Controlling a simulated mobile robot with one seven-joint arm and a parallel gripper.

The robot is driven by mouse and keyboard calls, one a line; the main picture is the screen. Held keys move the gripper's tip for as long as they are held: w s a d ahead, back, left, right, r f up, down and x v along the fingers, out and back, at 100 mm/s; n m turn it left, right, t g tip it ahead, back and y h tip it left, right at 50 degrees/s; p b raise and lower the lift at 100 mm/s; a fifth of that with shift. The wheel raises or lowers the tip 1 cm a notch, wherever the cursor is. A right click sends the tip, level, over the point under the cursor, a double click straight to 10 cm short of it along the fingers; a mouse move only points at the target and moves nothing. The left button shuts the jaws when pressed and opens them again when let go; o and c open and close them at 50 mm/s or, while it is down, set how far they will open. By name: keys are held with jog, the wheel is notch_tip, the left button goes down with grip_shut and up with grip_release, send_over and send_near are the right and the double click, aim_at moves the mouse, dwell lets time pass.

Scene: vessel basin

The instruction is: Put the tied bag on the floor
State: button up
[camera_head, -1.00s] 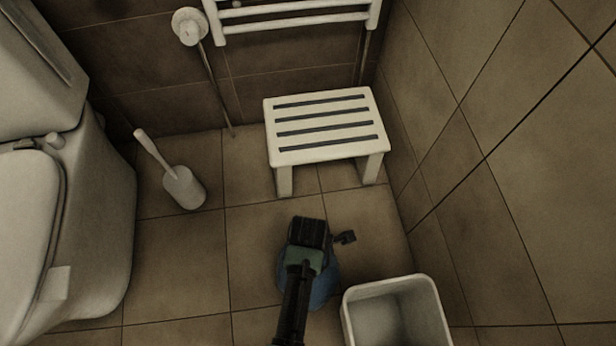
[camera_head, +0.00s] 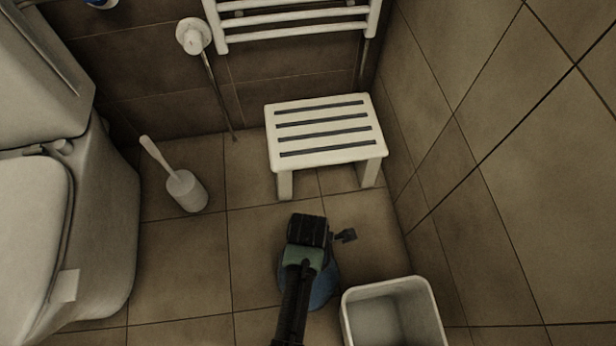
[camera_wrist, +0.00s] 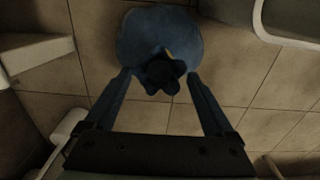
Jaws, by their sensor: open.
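The tied bag (camera_wrist: 160,38) is a round blue bundle with a dark gathered knot. In the wrist view it is at the top middle, and it appears to rest on the floor tiles (camera_wrist: 215,120). My gripper (camera_wrist: 158,80) is open, with one finger on each side of the knot and space between knot and fingers. I cannot tell whether a finger touches the bag. In the head view the blue bag (camera_head: 325,285) shows beside and under my gripper (camera_head: 345,236), which hides much of it.
A white open bin (camera_head: 393,312) stands just right of the bag. A white slatted stool (camera_head: 325,130) stands behind it by the wall. A toilet brush (camera_head: 185,188) and the toilet (camera_head: 95,230) are at left. Floor between toilet and bag is clear.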

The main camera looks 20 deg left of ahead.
notch_tip(320, 180, up, 8)
jog(key=p, duration=0.3)
jog(key=shift+f+p, duration=0.1)
jog(key=shift+p, duration=0.25)
jog(key=w+r+m+t+y, duration=0.1)
jog(key=w+r+m+t, duration=0.7)
jog(key=w+r, duration=1.15)
jog(key=w+d+r+m+t, duration=0.1)
jog(key=w+r+m+t, duration=0.15)
jog(key=r, duration=0.65)
jog(key=w+d+r+m+t, duration=0.1)
jog(key=w+r+m+t, duration=0.15)
jog(key=r, duration=0.55)
jog(key=s+d+r+m+t, duration=0.2)
jog(key=r+m+t, duration=0.15)
jog(key=r, duration=0.85)
jog(key=s+d+r+m+t, duration=0.25)
jog(key=r+t, duration=0.25)
jog(key=r, duration=0.8)
jog(key=s+d+r+m+t+h, duration=0.1)
jog(key=s+r+m+t, duration=0.4)
jog(key=s+r, duration=0.6)
notch_tip(320, 180, up, 3)
jog(key=shift+s+d+r+m+t, duration=0.15)
jog(key=shift+d+m+t, duration=0.25)
jog(key=shift+d+t, duration=0.1)
